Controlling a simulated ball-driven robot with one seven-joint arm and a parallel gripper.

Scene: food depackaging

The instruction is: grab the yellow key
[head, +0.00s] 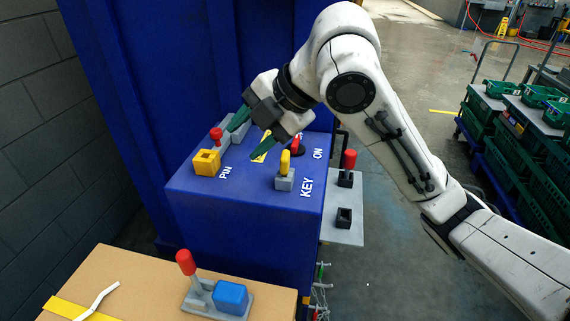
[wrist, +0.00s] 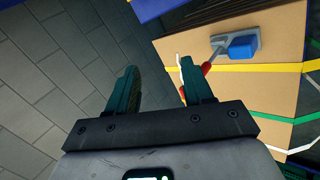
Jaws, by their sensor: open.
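The yellow key (head: 285,162) stands upright in a small grey block (head: 284,182) on top of the blue control box (head: 240,215), by the white word KEY. My gripper (head: 251,135) is above the back of the box top, to the left of and behind the key, apart from it. Its two dark green fingers are spread, with nothing held between them. In the wrist view my gripper (wrist: 158,85) is also open and empty, and the yellow key does not show there.
A yellow square socket (head: 206,163) and a red-knobbed pin (head: 216,134) stand left on the box. A red switch (head: 297,141) is behind the key. A side shelf (head: 345,225) holds a red-handled piece (head: 348,160). A cardboard box (head: 140,280) carries a grey base with a blue block (head: 231,296).

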